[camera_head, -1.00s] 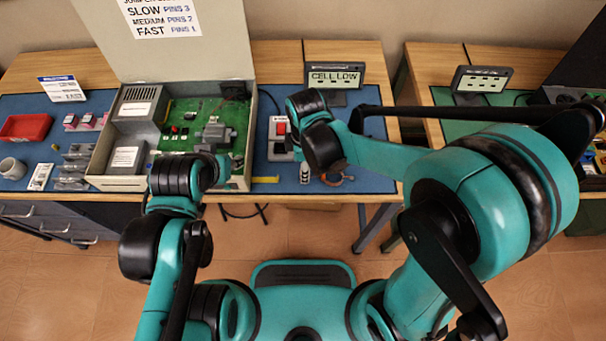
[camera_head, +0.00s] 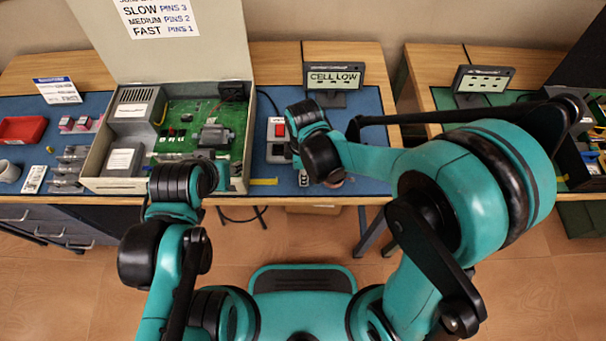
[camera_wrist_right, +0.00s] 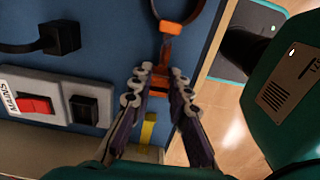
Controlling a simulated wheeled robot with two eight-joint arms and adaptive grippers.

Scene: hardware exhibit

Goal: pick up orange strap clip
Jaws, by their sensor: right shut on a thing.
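The orange strap clip shows in the right wrist view (camera_wrist_right: 166,48). It is a narrow orange band with a dark joint and a rounded loop at the top, cut by the frame edge. My right gripper (camera_wrist_right: 160,84) is shut on its lower end, with the fingers on both sides of the band, over the blue mat. In the head view only a small brown-orange bit of the clip (camera_head: 335,184) shows below my right wrist, and my right arm hides most of it. My left arm comes in from the left, but its gripper cannot be made out.
A switch box with a red rocker (camera_wrist_right: 36,104) stands left of the gripper. A yellow strip (camera_wrist_right: 149,128) lies near the mat's front edge. The open case with a green board (camera_head: 190,115) is to the left, and the CELL LOW display (camera_head: 334,77) stands behind.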

